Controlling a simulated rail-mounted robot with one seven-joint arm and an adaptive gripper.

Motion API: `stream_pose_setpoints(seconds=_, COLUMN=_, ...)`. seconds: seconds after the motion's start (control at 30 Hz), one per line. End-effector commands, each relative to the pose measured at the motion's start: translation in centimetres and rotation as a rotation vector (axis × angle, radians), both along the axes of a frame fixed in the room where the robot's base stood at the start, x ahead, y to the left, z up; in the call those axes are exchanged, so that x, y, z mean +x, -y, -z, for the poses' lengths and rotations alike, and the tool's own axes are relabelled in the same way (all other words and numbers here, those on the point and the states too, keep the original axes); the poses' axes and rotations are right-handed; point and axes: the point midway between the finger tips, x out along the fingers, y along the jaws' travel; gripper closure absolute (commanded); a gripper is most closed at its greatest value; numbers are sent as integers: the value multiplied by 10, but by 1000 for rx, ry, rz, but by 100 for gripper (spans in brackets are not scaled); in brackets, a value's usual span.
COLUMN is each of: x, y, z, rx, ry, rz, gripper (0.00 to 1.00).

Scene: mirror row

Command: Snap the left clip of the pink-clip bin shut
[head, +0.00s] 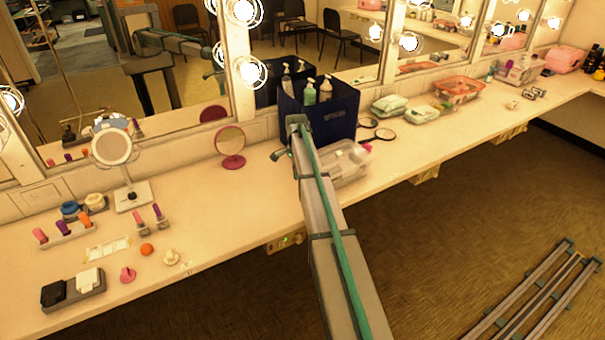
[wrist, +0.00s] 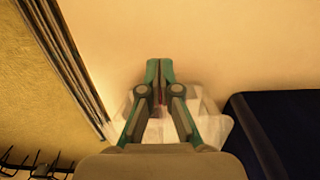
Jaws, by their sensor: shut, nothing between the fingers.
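The clear bin (head: 350,165) stands on the counter just right of my arm in the head view. A pink clip (head: 367,147) shows at its right end. My arm hides its left end, so I cannot see the left clip there. In the wrist view the pale translucent bin (wrist: 207,128) lies behind my gripper (wrist: 160,64), partly covered by the fingers. A small pinkish-red bit (wrist: 161,96) shows between the finger links; I cannot tell whether it is the left clip. My gripper is shut and empty, fingertips together. I cannot tell whether it touches the bin.
A dark blue caddy (head: 335,118) with bottles stands close behind the bin; its dark side (wrist: 275,125) is at right in the wrist view. A pink round mirror (head: 230,142) stands to the left. The counter's front edge is close.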

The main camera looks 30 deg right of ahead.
Motion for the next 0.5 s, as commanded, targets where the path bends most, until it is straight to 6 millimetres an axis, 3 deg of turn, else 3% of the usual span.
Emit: stream_pose_setpoints(seconds=0.5, x=2, y=16, z=-5, rx=-1, ry=0, rz=0, gripper=100)
